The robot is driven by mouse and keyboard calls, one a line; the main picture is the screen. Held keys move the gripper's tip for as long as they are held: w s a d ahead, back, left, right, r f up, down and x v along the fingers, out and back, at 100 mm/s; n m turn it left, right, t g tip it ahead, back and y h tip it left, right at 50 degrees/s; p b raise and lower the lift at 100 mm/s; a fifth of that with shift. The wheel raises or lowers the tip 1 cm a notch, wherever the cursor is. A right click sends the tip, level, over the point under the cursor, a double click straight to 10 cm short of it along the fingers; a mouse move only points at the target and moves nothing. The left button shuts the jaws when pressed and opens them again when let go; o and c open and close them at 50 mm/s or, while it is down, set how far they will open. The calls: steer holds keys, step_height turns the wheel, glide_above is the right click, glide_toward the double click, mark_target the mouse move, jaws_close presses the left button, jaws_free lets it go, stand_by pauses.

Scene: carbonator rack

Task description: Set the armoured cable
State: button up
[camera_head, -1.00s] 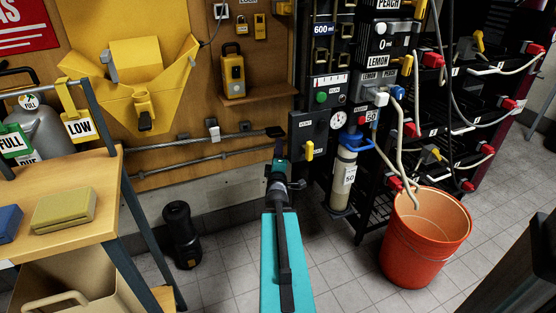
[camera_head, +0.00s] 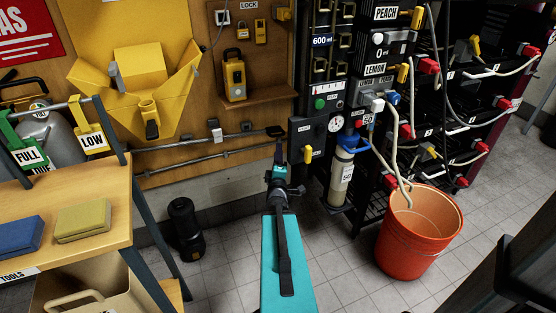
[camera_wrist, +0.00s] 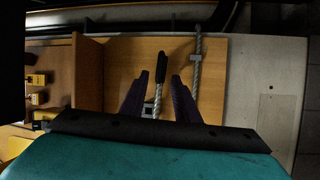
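Two grey ribbed cables run along the wooden wall board. The upper cable (camera_head: 190,143) ends in a black cap (camera_head: 275,131); the lower cable (camera_head: 205,158) runs below it towards the black rack. My gripper (camera_head: 278,150) is raised in front of the board near the cables' right ends. In the wrist view, my gripper's two dark fingers (camera_wrist: 160,100) are spread apart. The black-capped cable (camera_wrist: 158,102) shows between them, with a clip (camera_wrist: 149,111) on it. The other cable (camera_wrist: 196,85) passes just right of the fingers, under a clip (camera_wrist: 197,57). Contact cannot be told.
The black carbonator rack (camera_head: 308,160) stands close to my gripper's right, with a filter cylinder (camera_head: 341,178). An orange bucket (camera_head: 415,240) stands on the floor at right. A wooden bench (camera_head: 105,200) is at left, and a black canister (camera_head: 184,228) stands beside it.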

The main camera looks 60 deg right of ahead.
steer(key=shift+p+v, duration=2.45)
steer(key=shift+p, duration=0.75)
steer(key=shift+a, duration=0.1)
